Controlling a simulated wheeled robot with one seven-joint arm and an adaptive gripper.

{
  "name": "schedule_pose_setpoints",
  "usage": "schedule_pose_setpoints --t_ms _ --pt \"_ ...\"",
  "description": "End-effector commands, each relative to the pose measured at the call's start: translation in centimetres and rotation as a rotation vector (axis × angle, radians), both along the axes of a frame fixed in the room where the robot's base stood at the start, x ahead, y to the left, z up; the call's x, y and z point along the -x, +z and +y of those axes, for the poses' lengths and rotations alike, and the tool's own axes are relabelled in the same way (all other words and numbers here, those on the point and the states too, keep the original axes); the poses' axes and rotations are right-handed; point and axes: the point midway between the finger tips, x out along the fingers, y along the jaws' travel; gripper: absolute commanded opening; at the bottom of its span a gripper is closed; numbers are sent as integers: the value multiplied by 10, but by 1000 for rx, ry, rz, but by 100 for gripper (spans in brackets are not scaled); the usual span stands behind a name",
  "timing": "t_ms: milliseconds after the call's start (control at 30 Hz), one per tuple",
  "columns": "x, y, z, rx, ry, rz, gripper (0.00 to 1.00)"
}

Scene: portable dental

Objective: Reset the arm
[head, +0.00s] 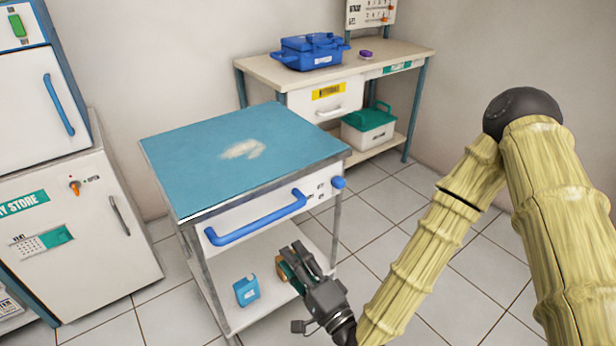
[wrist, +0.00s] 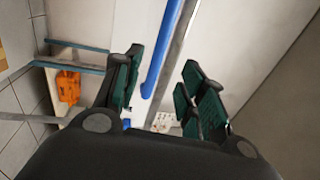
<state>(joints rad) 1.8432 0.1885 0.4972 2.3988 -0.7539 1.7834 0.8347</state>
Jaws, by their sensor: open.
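My gripper (head: 294,268) is low in front of the blue-topped cart (head: 185,180), near its lower shelf, at the end of my arm that comes in from the right. In the wrist view my gripper (wrist: 160,95) shows two dark fingers with green pads standing apart, with nothing held between them. The blue handle (wrist: 160,55) of the cart runs between and beyond the fingers there. The same handle (head: 257,222) crosses the cart's drawer front in the head view.
A blue container (head: 246,290) stands on the cart's lower shelf. A bench (head: 400,52) at the back holds a blue case (head: 310,50) and a small purple item (head: 366,55); a green-lidded box (head: 368,128) sits below. White cabinets (head: 75,220) stand at left. Tiled floor is open at right.

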Motion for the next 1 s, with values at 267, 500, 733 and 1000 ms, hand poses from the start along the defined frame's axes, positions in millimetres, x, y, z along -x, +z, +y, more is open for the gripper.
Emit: schedule_pose_setpoints --t_ms 267,500,733,1000 --pt "9 -54 -8 213 11 61 41" --pt "46 -174 -56 704 89 217 41" --pt "104 -265 -134 1118 231 396 41" --pt "176 -317 -225 1443 427 606 41"
